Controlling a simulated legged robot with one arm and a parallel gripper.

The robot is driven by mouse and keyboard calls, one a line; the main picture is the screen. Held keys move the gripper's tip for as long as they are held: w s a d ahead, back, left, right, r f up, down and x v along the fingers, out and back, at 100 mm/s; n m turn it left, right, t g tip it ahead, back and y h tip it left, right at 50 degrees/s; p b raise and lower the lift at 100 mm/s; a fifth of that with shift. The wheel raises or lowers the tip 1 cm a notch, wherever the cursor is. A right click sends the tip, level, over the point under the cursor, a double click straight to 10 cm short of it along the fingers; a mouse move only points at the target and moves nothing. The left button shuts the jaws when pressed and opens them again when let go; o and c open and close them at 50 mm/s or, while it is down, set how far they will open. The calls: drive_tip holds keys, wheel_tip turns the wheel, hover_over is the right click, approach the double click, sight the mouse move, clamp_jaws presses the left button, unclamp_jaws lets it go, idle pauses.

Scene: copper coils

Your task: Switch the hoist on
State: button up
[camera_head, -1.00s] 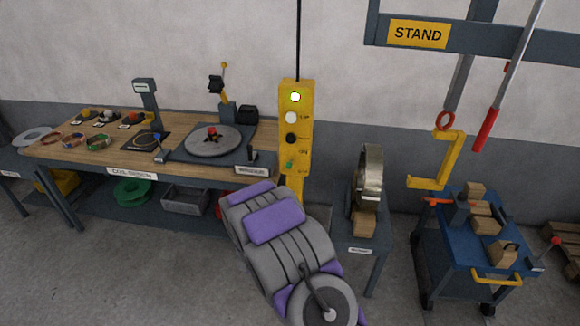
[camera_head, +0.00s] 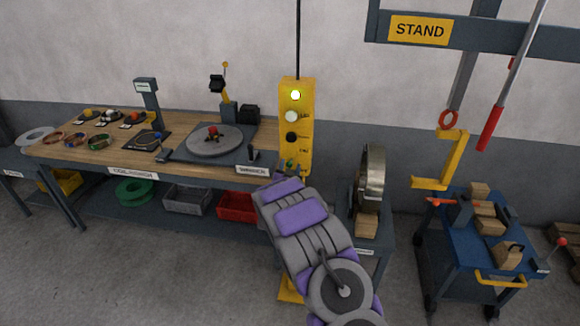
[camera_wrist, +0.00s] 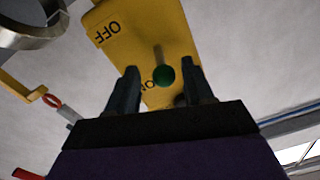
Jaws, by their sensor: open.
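In the wrist view the yellow panel (camera_wrist: 125,30) reads OFF at one end and ON, partly hidden, near the lever's round green knob (camera_wrist: 163,75). My gripper (camera_wrist: 160,82) is open, its two dark fingers on either side of the knob. In the head view my arm covers the box's lower part, and the fingertips are hard to make out.
A wooden workbench (camera_head: 190,170) with a round turntable (camera_head: 214,140) stands left. A metal coil (camera_head: 371,178) stands on a small table just right of the box. A blue cart (camera_head: 470,240) and a yellow hook (camera_head: 445,165) are further right.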

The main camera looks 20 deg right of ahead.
drive_tip(key=shift+w+d, duration=0.3)
drive_tip(key=shift+w, duration=0.1)
drive_tip(key=shift+w+a, duration=0.15)
drive_tip(key=shift+w, duration=0.25)
drive_tip(key=shift+d, duration=0.2)
drive_tip(key=c, duration=0.5)
clamp_jaws()
